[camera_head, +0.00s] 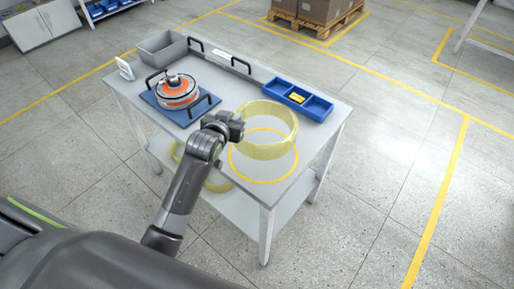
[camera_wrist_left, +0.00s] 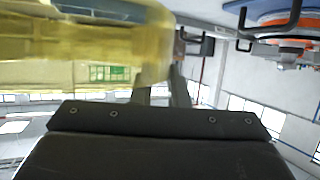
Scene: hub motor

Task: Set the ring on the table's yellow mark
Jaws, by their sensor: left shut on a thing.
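The ring (camera_head: 270,151) is a wide, pale yellow, see-through band. My left gripper (camera_head: 236,126) is shut on its left wall in the head view. In the left wrist view the ring (camera_wrist_left: 80,75) fills the upper left, at the gripper's fingers (camera_wrist_left: 165,92). The ring appears to be held above the table, its outline overlapping the far part of the yellow mark (camera_head: 263,184). The mark is a thin circle on the grey table top (camera_head: 225,92); the ring covers part of it. The gap beneath the ring is hard to judge. My right gripper is not in view.
An orange and grey motor (camera_head: 177,92) sits on a blue plate with black handles (camera_head: 199,107), left on the table. A blue divided tray (camera_head: 318,108) and a grey bin (camera_head: 162,48) stand along the far edge. Another yellow ring (camera_head: 217,186) is on the lower shelf.

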